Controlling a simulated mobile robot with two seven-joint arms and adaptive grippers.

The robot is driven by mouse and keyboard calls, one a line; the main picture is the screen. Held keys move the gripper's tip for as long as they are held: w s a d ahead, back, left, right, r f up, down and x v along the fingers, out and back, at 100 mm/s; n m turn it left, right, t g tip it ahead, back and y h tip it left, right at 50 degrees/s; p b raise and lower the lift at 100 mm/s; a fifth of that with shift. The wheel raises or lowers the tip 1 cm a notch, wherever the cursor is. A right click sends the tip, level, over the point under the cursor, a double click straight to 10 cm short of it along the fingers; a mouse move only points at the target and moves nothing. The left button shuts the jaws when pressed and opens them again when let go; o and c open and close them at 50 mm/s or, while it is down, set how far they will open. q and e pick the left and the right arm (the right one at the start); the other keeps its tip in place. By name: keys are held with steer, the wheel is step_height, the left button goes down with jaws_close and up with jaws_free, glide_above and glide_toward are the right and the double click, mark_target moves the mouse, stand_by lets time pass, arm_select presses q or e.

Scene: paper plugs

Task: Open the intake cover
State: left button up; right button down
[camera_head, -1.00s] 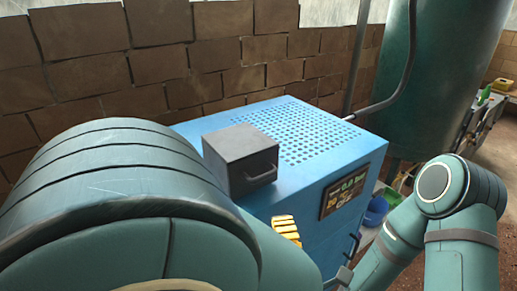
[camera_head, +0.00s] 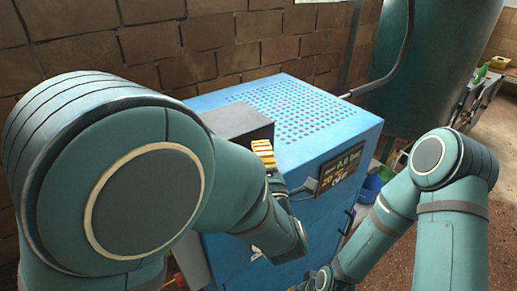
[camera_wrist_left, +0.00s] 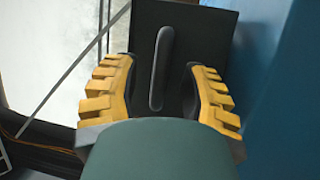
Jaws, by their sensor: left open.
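The intake cover appears to be the dark grey box (camera_head: 235,120) on top of the blue machine (camera_head: 330,125); its lower front is hidden by my left arm in the head view. In the left wrist view its dark front panel (camera_wrist_left: 205,40) faces me, with a black bar handle (camera_wrist_left: 161,68) standing lengthwise between the fingers. My left gripper (camera_head: 264,153) is open, with yellow ribbed fingers at the box's front. It also shows in the left wrist view (camera_wrist_left: 160,92), with gaps on both sides of the handle. My right gripper's fingers are out of view.
A perforated grille (camera_head: 290,105) covers the machine's top. A display panel (camera_head: 340,170) and a lower handle (camera_head: 348,220) are on its front. A brick wall (camera_head: 150,45) stands behind, and a green tank (camera_head: 440,60) at the back right.

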arm_select(q)
steer(key=shift+w+a, duration=0.1)
steer(key=shift+w, duration=0.25)
steer(key=shift+c, duration=0.3)
jaws_close()
steer(key=shift+r, duration=0.2)
